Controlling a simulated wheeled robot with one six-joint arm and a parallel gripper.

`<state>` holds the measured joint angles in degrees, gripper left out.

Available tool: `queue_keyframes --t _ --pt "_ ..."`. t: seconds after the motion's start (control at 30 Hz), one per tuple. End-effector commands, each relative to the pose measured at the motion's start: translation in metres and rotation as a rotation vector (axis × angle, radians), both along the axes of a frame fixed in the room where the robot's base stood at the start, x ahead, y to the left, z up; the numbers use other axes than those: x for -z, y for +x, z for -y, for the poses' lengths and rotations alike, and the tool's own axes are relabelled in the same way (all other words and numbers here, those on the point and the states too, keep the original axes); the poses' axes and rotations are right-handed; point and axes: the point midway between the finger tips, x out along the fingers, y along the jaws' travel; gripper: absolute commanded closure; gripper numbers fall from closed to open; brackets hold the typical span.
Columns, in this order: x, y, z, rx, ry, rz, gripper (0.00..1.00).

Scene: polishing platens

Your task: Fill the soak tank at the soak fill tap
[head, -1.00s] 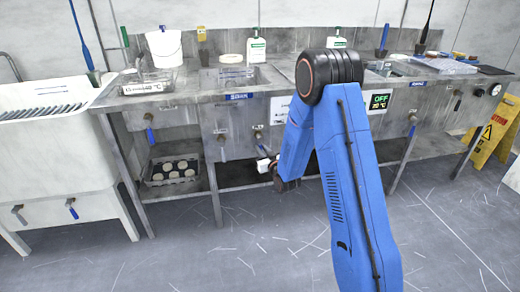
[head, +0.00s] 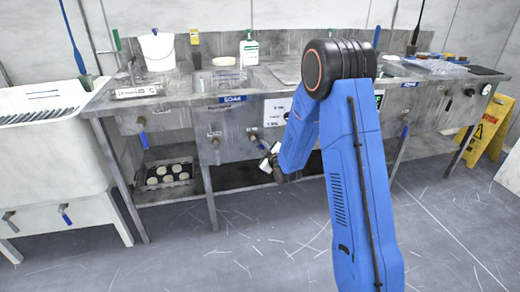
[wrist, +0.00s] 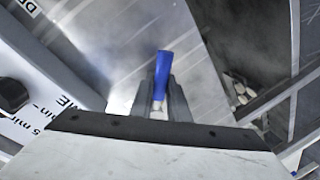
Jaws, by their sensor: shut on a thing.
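My gripper (wrist: 161,98) is shut on a blue lever handle (wrist: 163,68) in the wrist view, and the handle's end sticks out past the fingers. In the head view my gripper (head: 270,159) is low at the front panel of the steel bench, close to a valve (head: 254,139) to the right below the blue soak sign (head: 232,99). The gripped handle is hidden there, and I cannot read which tap it is. The soak tank (head: 222,82) is a basin sunk in the bench top. Its water level cannot be made out.
Another valve (head: 215,142) sits left on the same panel. A white sink (head: 48,150) stands at the left. A tray of pale discs (head: 167,174) lies on the lower shelf. A yellow caution sign (head: 487,130) stands at the right. The floor in front is clear.

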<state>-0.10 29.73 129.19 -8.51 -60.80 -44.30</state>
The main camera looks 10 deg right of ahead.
Motion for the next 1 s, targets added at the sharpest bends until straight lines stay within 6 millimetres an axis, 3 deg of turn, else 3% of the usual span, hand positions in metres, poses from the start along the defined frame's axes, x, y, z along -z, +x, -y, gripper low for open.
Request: queue_keyframes --t 0.4,0.9,0.93,1.0 --pt "-0.0056 -0.0005 0.0046 0.000 -0.167 -0.002 1.00" --pt "-0.0064 -0.0005 0.0051 0.000 -0.185 -0.001 1.00" --pt "-0.0063 -0.0005 0.0050 0.000 -0.185 -0.001 0.83" --pt "-0.0065 -0.0005 0.0050 0.000 -0.185 -0.001 0.66"
